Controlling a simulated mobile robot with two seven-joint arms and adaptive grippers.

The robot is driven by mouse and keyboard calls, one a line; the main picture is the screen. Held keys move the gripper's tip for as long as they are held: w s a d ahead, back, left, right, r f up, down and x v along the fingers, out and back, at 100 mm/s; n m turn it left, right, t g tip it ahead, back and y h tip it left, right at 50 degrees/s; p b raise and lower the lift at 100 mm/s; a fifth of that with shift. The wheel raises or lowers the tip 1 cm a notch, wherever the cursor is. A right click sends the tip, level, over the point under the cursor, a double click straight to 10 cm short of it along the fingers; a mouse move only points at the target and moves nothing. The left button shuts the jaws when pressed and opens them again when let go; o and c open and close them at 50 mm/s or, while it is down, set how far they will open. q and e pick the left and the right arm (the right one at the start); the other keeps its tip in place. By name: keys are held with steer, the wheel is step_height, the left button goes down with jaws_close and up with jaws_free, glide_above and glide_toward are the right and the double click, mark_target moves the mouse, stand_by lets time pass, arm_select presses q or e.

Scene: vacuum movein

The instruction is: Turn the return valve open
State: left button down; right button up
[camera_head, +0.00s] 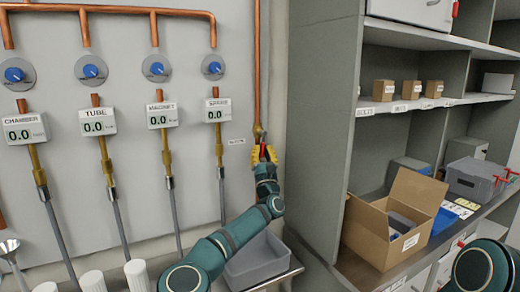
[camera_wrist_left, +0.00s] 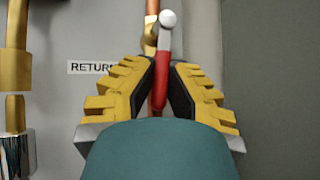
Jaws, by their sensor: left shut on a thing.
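The return valve (camera_wrist_left: 151,40) is a brass fitting on a copper pipe, beside a white label reading RETURN (camera_wrist_left: 92,67). Its red handle (camera_wrist_left: 162,65) points down and has a white round tip or bolt at its top in the left wrist view. My left gripper (camera_wrist_left: 163,85) is shut on the red handle, with its yellow fingers on both sides. In the head view the left gripper (camera_head: 263,155) is at the valve, just below the brass fitting (camera_head: 259,132). The fingers hide part of the handle. My right gripper is not in view.
Several blue knobs (camera_head: 91,71) and gauges reading 0.0 (camera_head: 98,121) are on the wall at left. A grey shelf unit (camera_head: 322,120) stands close to the right of the valve. A cardboard box (camera_head: 378,240) is on its lower shelf. A grey bin (camera_head: 258,262) sits below the arm.

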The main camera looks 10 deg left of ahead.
arm_select(q)
steer(key=shift+w+d+r+n+g+y+p, duration=0.15)
steer(key=shift+n+y+p, duration=0.15)
steer(key=shift+n+y, duration=0.45)
steer(key=shift+r+n+g+y+p, duration=0.15)
steer(key=shift+n+y+p, duration=0.15)
steer(key=shift+n+y, duration=0.4)
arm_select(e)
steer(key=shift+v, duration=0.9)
arm_select(q)
steer(key=shift+f+n+y, duration=0.1)
steer(key=shift+n+y, duration=0.25)
steer(key=shift+n, duration=0.1)
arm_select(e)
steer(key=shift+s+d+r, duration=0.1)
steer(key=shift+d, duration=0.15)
arm_select(q)
steer(key=c, duration=1)
jaws_free()
steer(key=shift+w, duration=0.1)
steer(key=shift+d+f, duration=0.1)
steer(key=shift+d+f, duration=0.1)
steer(key=shift+f, duration=0.05)
steer(key=v, duration=1.1)
steer(key=shift+s+d+f, duration=0.1)
steer(key=shift+s+f, duration=0.05)
steer(key=shift+s, duration=0.3)
